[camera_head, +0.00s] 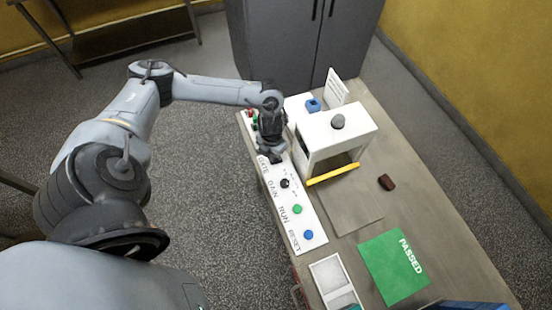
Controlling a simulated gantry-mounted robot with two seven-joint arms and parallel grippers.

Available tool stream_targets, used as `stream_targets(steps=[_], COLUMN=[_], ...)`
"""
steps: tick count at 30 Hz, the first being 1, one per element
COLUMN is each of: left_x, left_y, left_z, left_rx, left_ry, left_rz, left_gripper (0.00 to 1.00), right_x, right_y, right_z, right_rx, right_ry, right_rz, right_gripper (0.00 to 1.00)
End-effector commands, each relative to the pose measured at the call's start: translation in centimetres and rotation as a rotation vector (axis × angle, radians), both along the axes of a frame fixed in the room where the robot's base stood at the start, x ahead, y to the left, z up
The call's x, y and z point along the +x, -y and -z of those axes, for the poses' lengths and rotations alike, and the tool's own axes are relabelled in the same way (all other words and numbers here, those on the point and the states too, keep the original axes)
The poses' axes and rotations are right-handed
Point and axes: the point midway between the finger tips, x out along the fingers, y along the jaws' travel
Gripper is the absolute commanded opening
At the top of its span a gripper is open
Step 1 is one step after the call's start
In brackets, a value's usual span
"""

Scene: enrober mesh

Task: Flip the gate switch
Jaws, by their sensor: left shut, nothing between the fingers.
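A white control panel (315,222) runs along the table's left edge, with the labels GATE, GAIN, RUN and RESET. My left gripper (271,157) is shut and empty, pointing down over the panel by the GATE label (263,166). The gripper and wrist hide the gate switch, so I cannot tell its position or whether the fingers touch it. A black knob (285,183) is by GAIN, a green button (297,209) by RUN and a blue button (309,235) by RESET. My right gripper is out of view.
A white box-shaped machine (350,133) with a grey knob and a yellow bar (333,174) stands right of the panel. A dark brown piece (386,182), a green PASSED mat (380,270) and a white tray (325,272) are on the table. A grey cabinet (290,45) stands behind.

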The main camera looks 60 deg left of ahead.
Motion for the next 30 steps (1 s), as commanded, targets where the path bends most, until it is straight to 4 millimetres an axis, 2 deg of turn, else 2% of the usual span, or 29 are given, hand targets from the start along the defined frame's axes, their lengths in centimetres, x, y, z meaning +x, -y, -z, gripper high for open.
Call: stream_targets(steps=[30], left_x=[-0.01], left_y=[-0.01], left_z=[0.71], left_rx=[0.000], left_ry=[0.000], left_rz=[0.000], left_gripper=[0.00], right_x=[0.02], right_y=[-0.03], right_z=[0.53], right_rx=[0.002], right_ry=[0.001], right_rz=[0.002], right_gripper=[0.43])
